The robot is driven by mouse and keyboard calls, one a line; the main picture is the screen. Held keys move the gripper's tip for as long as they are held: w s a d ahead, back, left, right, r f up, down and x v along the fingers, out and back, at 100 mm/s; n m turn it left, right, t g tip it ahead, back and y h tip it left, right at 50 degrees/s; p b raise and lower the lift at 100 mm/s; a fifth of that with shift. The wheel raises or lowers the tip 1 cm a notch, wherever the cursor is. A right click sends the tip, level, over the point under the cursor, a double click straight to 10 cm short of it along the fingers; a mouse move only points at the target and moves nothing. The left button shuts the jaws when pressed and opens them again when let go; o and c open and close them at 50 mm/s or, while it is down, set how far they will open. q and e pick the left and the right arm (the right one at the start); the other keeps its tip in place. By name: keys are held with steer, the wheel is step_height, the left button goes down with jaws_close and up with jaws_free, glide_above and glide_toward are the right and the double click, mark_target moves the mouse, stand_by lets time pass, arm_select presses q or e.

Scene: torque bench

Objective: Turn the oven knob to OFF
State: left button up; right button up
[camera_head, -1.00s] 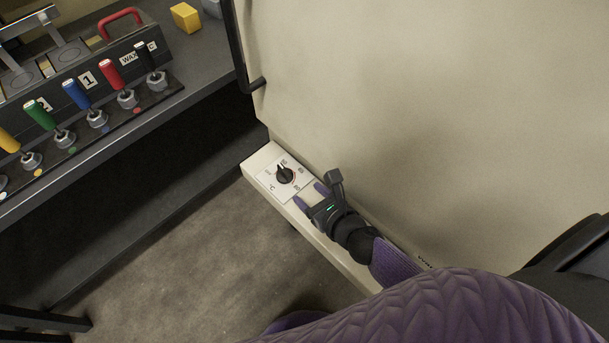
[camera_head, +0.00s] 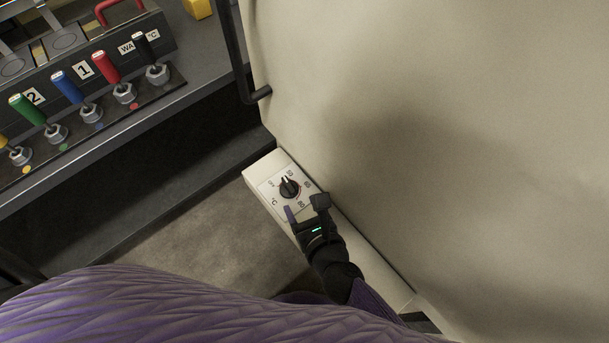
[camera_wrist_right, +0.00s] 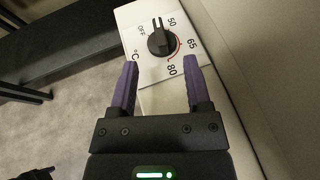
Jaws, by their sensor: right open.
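The black round oven knob (camera_head: 289,188) sits on a white dial plate (camera_wrist_right: 139,45) at the end of the cream ledge. It also shows in the wrist view (camera_wrist_right: 161,42), with its white pointer line between OFF and 50. The dial also reads 65, 80 and °C, with a red arc on the 65 to 80 side. My right gripper (camera_head: 300,208) is open and empty, with its purple fingers apart. In the wrist view its fingertips (camera_wrist_right: 161,66) are just short of the knob, on the 80 side, not around it.
The large cream oven front (camera_head: 450,110) rises beside the ledge, with a black bar handle (camera_head: 239,60). At the upper left, a dark bench panel (camera_head: 105,105) carries coloured toggle levers. Grey floor (camera_head: 190,230) lies open below the ledge.

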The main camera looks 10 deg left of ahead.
mark_target(289, 186)
steer(key=b+x, duration=0.1)
steer(key=x, duration=0.1)
steer(key=b+x, duration=0.1)
steer(key=x, duration=0.1)
steer(key=b+x, duration=0.1)
steer(key=x, duration=0.2)
steer(key=shift+f, duration=0.35)
steer(key=shift+w+a+b, duration=0.4)
steer(key=shift+b, duration=0.05)
arm_select(q)
steer(key=shift+g, duration=0.4)
steer(key=f, duration=0.1)
steer(key=s+f, duration=0.1)
steer(key=f, duration=0.2)
steer(key=shift+s+d+f, duration=0.2)
steer(key=shift+s+d, duration=0.05)
steer(key=shift+s, duration=0.1)
steer(key=shift+w, duration=0.1)
arm_select(e)
steer(key=shift+c, duration=1.3)
jaws_close()
arm_select(q)
steer(key=shift+a, duration=0.2)
